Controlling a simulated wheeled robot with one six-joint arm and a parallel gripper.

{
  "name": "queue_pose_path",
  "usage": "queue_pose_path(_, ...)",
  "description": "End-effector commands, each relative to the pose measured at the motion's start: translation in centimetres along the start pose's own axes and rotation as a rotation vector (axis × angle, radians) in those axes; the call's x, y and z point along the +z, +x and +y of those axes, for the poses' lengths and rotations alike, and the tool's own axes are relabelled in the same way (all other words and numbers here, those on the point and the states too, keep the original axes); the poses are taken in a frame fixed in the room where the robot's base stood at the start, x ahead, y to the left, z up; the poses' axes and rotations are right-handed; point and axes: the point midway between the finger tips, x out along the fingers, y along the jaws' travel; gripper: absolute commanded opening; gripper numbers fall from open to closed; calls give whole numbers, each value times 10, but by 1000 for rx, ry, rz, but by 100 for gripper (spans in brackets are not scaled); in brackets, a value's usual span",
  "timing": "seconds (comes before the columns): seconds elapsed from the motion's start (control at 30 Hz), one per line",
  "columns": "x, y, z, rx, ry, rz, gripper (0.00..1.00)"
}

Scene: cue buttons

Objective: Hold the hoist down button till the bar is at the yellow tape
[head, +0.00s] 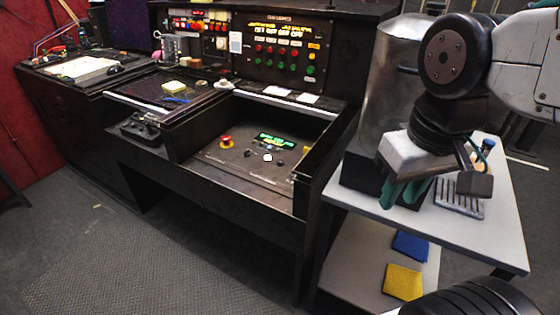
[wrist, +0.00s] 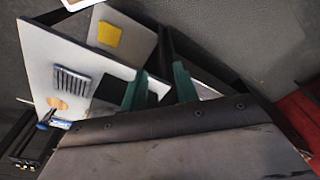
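The labels are too small to read, so I cannot tell which is the hoist down button. I cannot make out a hoist bar or yellow tape. My gripper (head: 404,191) is right of the panel, above the white cart, and well apart from the buttons. In the wrist view its green fingertips (wrist: 160,88) stand apart with nothing between them.
The white cart (head: 480,239) holds a slotted grey rack (head: 459,198) and a metal cylinder (head: 388,80). Its lower shelf has blue (head: 410,245) and yellow (head: 403,282) cloths. An upright panel (head: 277,50) with red and green buttons stands behind the console. Floor in front is clear.

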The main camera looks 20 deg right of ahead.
Motion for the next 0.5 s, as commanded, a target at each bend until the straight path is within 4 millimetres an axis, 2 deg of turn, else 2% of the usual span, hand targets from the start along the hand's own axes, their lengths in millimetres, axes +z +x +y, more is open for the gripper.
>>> queue_pose_path(0.13,0,0,0,0,0,0,30)
queue_pose_path(0.23,0,0,0,0,0,0,2)
queue_pose_path(0.27,0,0,0,0,0,0,0)
queue_pose_path(0.5,0,0,0,0,0,0,0)
